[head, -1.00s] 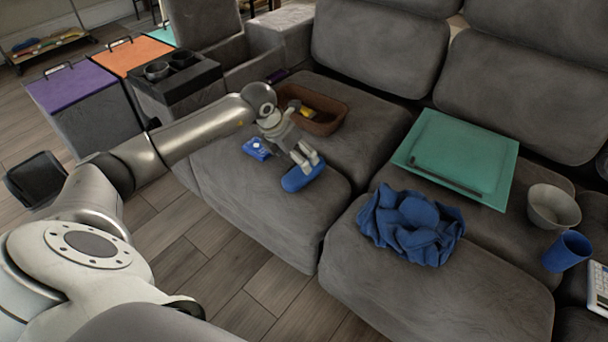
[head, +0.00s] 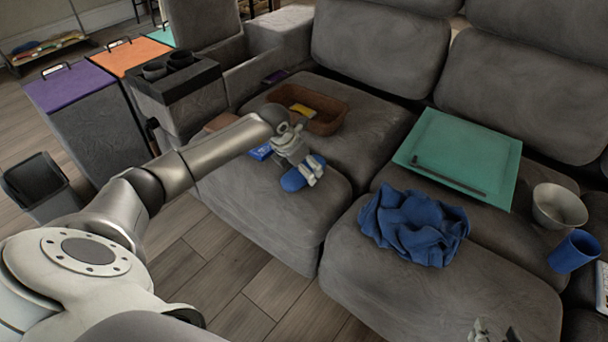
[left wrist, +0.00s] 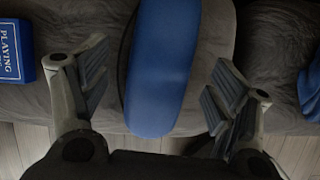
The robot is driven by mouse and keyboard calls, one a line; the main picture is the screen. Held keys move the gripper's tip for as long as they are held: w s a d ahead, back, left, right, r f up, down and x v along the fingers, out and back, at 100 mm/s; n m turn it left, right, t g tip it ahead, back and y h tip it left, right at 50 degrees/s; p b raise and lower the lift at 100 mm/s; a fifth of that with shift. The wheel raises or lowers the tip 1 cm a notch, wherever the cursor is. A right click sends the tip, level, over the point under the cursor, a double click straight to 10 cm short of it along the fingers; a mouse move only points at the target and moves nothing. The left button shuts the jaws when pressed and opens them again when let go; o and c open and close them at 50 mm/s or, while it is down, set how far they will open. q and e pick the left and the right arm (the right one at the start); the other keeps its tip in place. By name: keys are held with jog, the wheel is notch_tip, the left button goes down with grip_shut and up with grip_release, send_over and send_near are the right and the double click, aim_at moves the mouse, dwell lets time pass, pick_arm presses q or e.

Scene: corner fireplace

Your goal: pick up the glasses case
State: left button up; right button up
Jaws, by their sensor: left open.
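The glasses case (head: 292,181) is a blue, rounded, elongated case lying on the left seat cushion of the grey sofa. My left gripper (head: 307,173) is right at the case and partly covers it in the head view. In the left wrist view the case (left wrist: 163,60) lies between the two spread fingers of my left gripper (left wrist: 155,95), with a gap on each side. The left gripper is open and holds nothing. A small part of what looks like my right gripper (head: 482,331) shows at the bottom edge of the head view; its fingers are mostly cut off.
A blue playing-cards box (left wrist: 12,48) lies left of the case. A crumpled blue cloth (head: 414,228), a teal board (head: 460,155), a bowl (head: 559,207) and a blue cup (head: 574,251) are to the right.

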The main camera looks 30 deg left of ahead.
pick_arm(q)
jog(key=shift+x, duration=0.8)
pick_arm(e)
jog(key=shift+w+a+r+t, duration=0.2)
jog(key=shift+w+r+t, duration=0.2)
jog(key=shift+r, duration=0.15)
jog(key=shift+w+a+r+t, duration=0.2)
jog(key=shift+w+r+t, duration=0.1)
jog(key=shift+w+r, duration=0.15)
pick_arm(q)
jog(key=c, duration=1.1)
jog(key=shift+c, duration=0.2)
jog(key=shift+r, duration=0.15)
pick_arm(e)
jog(key=shift+s, duration=0.1)
